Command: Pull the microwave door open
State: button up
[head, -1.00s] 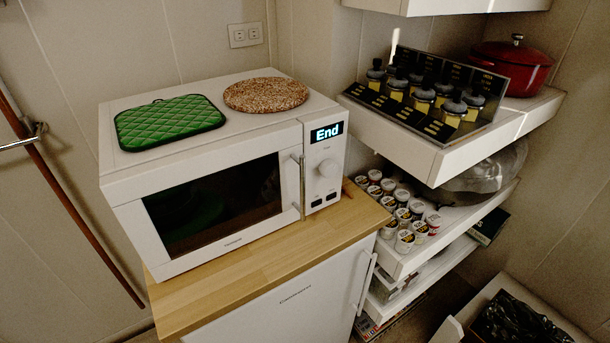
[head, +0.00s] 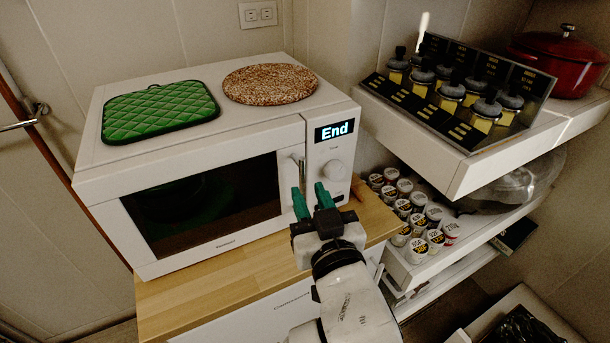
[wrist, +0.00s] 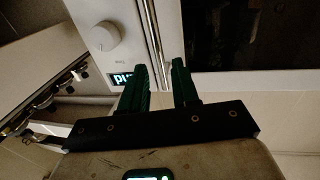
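The white microwave (head: 235,125) stands on a wooden-topped cabinet, its dark-windowed door (head: 210,200) shut and its display reading "End". The upright metal handle (head: 301,172) is at the door's right edge, beside the control panel. My gripper (head: 310,191) is in front of the handle, its two green fingers apart and empty. In the wrist view, which is upside down, the handle (wrist: 153,40) lines up between the fingertips (wrist: 160,66). I cannot tell whether the fingers touch it. The fingers hide the handle's lower part in the head view.
A green pot holder (head: 160,112) and a round cork mat (head: 270,83) lie on the microwave. Shelves at the right hold a bottle rack (head: 460,85), a red pot (head: 560,60) and several small cups (head: 418,222). The wooden top (head: 205,290) is clear in front.

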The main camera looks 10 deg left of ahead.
aim_at(303, 183)
jog(key=x, duration=0.5)
jog(key=shift+c, duration=0.4)
grip_shut()
